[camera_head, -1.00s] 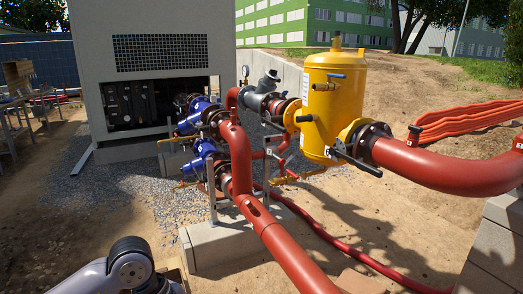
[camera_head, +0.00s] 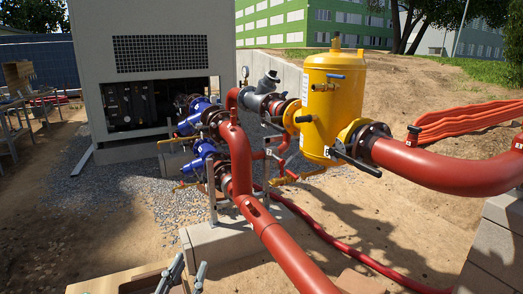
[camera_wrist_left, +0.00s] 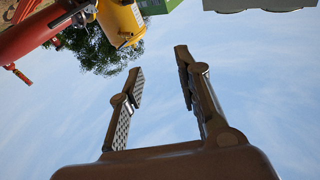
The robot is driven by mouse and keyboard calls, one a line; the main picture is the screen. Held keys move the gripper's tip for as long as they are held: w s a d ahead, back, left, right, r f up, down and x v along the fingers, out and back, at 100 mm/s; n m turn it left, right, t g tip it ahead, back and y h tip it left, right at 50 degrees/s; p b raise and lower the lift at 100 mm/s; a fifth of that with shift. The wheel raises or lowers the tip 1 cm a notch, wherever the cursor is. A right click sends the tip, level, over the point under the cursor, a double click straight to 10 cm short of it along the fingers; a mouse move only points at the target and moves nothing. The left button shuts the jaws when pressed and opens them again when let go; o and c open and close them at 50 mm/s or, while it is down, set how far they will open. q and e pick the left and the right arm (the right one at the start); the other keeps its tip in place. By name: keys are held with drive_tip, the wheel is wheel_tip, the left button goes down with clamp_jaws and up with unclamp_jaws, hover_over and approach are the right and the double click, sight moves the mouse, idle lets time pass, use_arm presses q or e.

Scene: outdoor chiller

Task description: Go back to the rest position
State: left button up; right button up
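My left gripper (camera_head: 184,276) shows at the bottom edge of the head view, with its two fingers pointing up and apart. In the left wrist view my left gripper (camera_wrist_left: 158,85) is open, with only sky between its fingers. It touches nothing. My right gripper is not in either view.
Red pipes (camera_head: 270,230) run through the middle to a yellow tank (camera_head: 333,105). Blue pumps (camera_head: 200,155) sit before the grey chiller cabinet (camera_head: 150,60). A wooden board or box (camera_head: 118,280) lies low beside my gripper. A concrete block (camera_head: 225,243) supports the pipe.

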use_arm(q)
drive_tip(key=s+a+f+g+y, duration=0.1)
drive_tip(key=s+a+f+g, duration=0.1)
drive_tip(key=f, duration=0.5)
drive_tip(key=s+a+f+n+g+y, duration=0.1)
drive_tip(key=s+a+f+g, duration=0.1)
drive_tip(key=s+f+g, duration=0.3)
drive_tip(key=s+a+f+n+g+y, duration=0.1)
drive_tip(key=s+a+f+g+y, duration=0.1)
drive_tip(key=s+f, duration=0.5)
drive_tip(key=shift+a+f+g, duration=0.25)
drive_tip(key=shift+f+g, duration=0.35)
drive_tip(key=shift+f, duration=0.35)
drive_tip(key=shift+a+f+g, duration=0.25)
drive_tip(key=shift+f+g, duration=0.35)
drive_tip(key=shift+f, duration=0.35)
drive_tip(key=s+f+m+g, duration=0.1)
drive_tip(key=s+f+g, duration=0.45)
drive_tip(key=s, duration=0.45)
wheel_tip(320, 180, down, 27)
drive_tip(key=s, duration=0.3)
drive_tip(key=s+a+f+g, duration=0.1)
drive_tip(key=s+a+f, duration=0.1)
drive_tip(key=s+f, duration=1.2)
drive_tip(key=shift+s+f+g+h, duration=0.25)
drive_tip(key=shift+s+g+h, duration=0.1)
drive_tip(key=shift+s, duration=0.35)
